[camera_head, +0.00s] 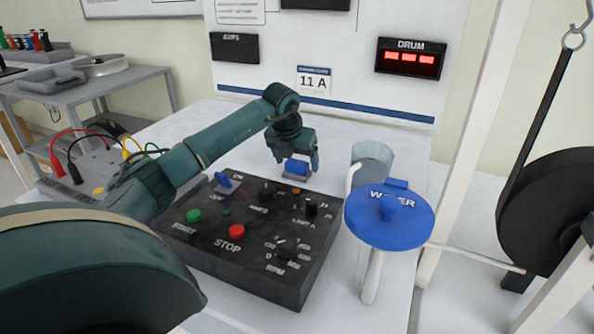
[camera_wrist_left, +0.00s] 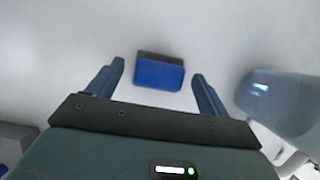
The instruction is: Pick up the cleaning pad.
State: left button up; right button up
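The cleaning pad (camera_head: 297,168) is a small block with a blue face and a grey side, on the white table behind the black control panel. In the left wrist view the pad (camera_wrist_left: 159,74) lies between and slightly beyond the fingertips, with a gap on each side. My left gripper (camera_head: 296,163) points down over the pad with its fingers apart; it also shows open in the left wrist view (camera_wrist_left: 158,72). My right gripper is not in view.
The black control panel (camera_head: 270,262) with buttons and knobs stands in front of the pad. A translucent cup (camera_head: 373,160) and a blue disc marked WATER (camera_head: 372,229) stand to the right. A white wall board (camera_head: 340,60) rises behind.

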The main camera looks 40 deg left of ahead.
aim_at(296, 163)
pick_arm(q)
jog(key=c, duration=0.9)
jog(key=shift+c, duration=0.7)
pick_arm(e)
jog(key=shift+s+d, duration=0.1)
pick_arm(q)
notch_tip(296, 163, up, 10)
jog(key=p, duration=0.1)
jog(key=shift+p, duration=0.4)
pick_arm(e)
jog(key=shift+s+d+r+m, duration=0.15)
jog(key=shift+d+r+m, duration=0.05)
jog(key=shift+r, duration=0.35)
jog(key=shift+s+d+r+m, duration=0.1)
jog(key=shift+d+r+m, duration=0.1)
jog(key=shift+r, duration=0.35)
